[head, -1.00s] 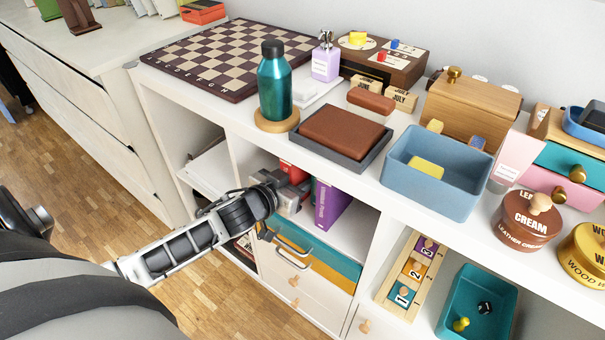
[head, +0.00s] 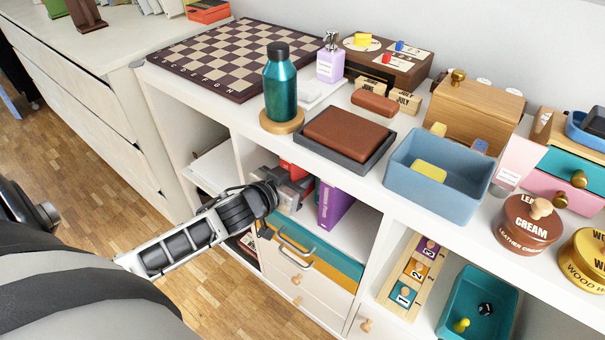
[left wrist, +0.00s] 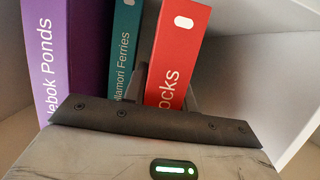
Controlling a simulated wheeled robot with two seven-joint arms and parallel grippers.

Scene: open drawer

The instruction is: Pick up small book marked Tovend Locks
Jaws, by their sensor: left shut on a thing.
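The small red book (left wrist: 178,60) stands upright in the shelf compartment; its spine shows "ocks", and the rest of the marking is hidden behind my gripper. In the head view only a bit of the red book (head: 291,170) shows above the hand. My left gripper (head: 296,188) reaches into the compartment from the left. In the left wrist view my left gripper (left wrist: 168,82) has its fingers on both sides of the red spine, shut on it. My right gripper is in neither view.
A teal book (left wrist: 124,50) marked "llamori Ferries" and a purple book (left wrist: 50,62) marked "lebok Ponds" stand left of the red one. A white side wall (left wrist: 262,70) is close on the right. The shelf top (head: 338,97) with a brown box is above.

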